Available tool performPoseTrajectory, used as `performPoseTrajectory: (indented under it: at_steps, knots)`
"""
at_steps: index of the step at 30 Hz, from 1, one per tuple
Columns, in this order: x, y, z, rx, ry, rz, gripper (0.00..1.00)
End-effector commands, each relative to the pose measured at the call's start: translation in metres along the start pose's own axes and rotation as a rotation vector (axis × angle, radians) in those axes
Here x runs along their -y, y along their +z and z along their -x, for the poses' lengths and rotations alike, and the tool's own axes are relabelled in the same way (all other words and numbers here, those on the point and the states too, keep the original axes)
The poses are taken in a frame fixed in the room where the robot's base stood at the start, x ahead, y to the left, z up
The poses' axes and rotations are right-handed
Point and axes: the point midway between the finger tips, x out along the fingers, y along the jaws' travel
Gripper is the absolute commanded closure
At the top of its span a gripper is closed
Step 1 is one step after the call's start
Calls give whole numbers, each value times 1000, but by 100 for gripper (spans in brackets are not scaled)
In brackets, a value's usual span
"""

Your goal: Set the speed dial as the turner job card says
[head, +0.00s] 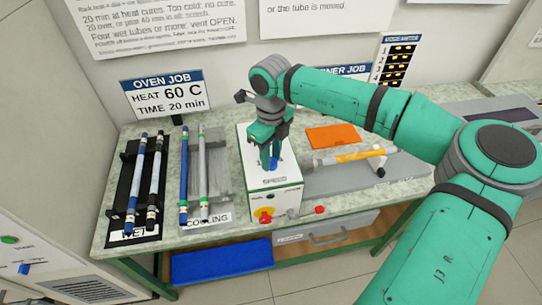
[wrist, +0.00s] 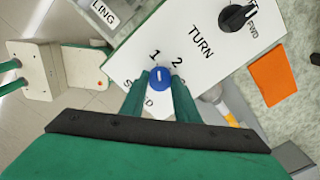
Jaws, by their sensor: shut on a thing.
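The speed dial is a blue knob (wrist: 160,80) on the white turner box (head: 274,203). My gripper (wrist: 159,92) points down at the box with one finger on each side of the knob, shut on it. In the wrist view the knob's white mark points up the picture, between the printed 1 and 2, seemingly nearer the 1. The word SPEED is partly hidden by my fingers. The turner job card (head: 344,70) stands at the back; my arm covers most of it, and its setting cannot be read.
A black TURN switch (wrist: 237,17) sits on the same box. An orange tile (head: 332,137) and a yellow-and-grey rod (head: 352,157) lie to the right. The wet rack (head: 124,189) and cooling rack (head: 219,184) hold rods on the left. The oven job card (head: 165,100) reads 60 C, 20 min.

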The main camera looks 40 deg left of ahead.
Motion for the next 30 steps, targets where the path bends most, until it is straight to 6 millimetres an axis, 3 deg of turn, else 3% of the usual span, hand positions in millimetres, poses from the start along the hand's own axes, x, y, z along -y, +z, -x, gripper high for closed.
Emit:
performPoseTrajectory:
  at_steps: [23, 24, 25, 26, 30]
  knots:
    - [0, 0, 0, 0, 0, 100, 94]
    - [0, 0, 0, 0, 0, 100, 65]
    - [0, 0, 0, 0, 0, 100, 58]
    - [0, 0, 0, 0, 0, 100, 53]
    - [0, 0, 0, 0, 0, 100, 53]
